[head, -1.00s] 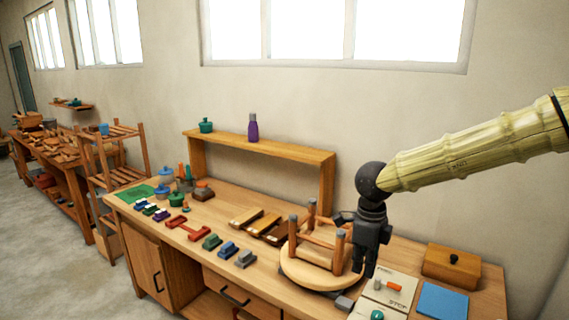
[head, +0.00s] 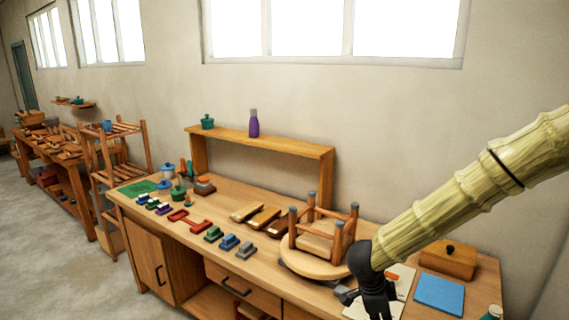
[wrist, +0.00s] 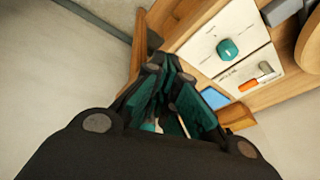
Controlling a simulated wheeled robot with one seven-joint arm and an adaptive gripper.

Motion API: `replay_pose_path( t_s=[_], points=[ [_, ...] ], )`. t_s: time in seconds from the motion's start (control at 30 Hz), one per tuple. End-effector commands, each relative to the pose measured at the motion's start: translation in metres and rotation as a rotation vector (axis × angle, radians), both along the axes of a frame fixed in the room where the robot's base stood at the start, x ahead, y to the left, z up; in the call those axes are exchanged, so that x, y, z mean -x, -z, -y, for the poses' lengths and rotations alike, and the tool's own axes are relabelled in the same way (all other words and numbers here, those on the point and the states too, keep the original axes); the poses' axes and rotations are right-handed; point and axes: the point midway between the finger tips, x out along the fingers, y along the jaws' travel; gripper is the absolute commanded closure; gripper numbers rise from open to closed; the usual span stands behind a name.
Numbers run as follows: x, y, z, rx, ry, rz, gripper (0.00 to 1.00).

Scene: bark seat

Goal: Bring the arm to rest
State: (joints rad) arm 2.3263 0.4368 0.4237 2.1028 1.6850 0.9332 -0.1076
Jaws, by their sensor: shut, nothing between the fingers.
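My arm, in a pale bamboo-like casing, reaches in from the right in the head view. My black gripper (head: 376,302) hangs at its end, low at the bench's front right, in front of the white panel. In the wrist view my gripper (wrist: 165,100) shows its dark fingers with teal inner faces drawn together. It is shut and empty. The upturned stool (head: 322,240), legs up on a round wooden disc (head: 300,264), stands just left of my gripper and apart from it, as far as I can tell.
The white panel (wrist: 225,45) has a teal knob (wrist: 228,49) and an orange switch. A blue square (head: 440,294) and a lidded wooden box (head: 448,258) lie at the bench's right end. Coloured blocks and tools fill the left. A shelf (head: 270,143) stands behind. Open floor lies front left.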

Motion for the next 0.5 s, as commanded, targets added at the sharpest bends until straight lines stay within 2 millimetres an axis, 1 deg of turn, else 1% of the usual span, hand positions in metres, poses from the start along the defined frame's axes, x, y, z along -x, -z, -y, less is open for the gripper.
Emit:
replay_pose_path(
  t_s=[0.03, 0.07, 0.1, 0.17, 0.2, 0.27, 0.3, 0.37, 0.5],
  points=[
    [0.006, 0.028, 0.005, 0.038, -0.063, -0.013, 1.0],
    [0.009, 0.04, 0.008, 0.057, -0.102, -0.015, 1.0],
    [0.013, 0.056, 0.011, 0.08, -0.155, -0.019, 1.0],
    [0.02, 0.079, 0.014, 0.109, -0.234, -0.027, 1.0],
    [0.026, 0.094, 0.017, 0.129, -0.289, -0.034, 1.0],
    [0.035, 0.115, 0.019, 0.151, -0.374, -0.043, 1.0],
    [0.042, 0.129, 0.019, 0.162, -0.43, -0.051, 1.0],
    [0.053, 0.15, 0.02, 0.177, -0.517, -0.065, 1.0],
    [0.084, 0.196, 0.017, 0.189, -0.723, -0.102, 1.0]
  ],
)
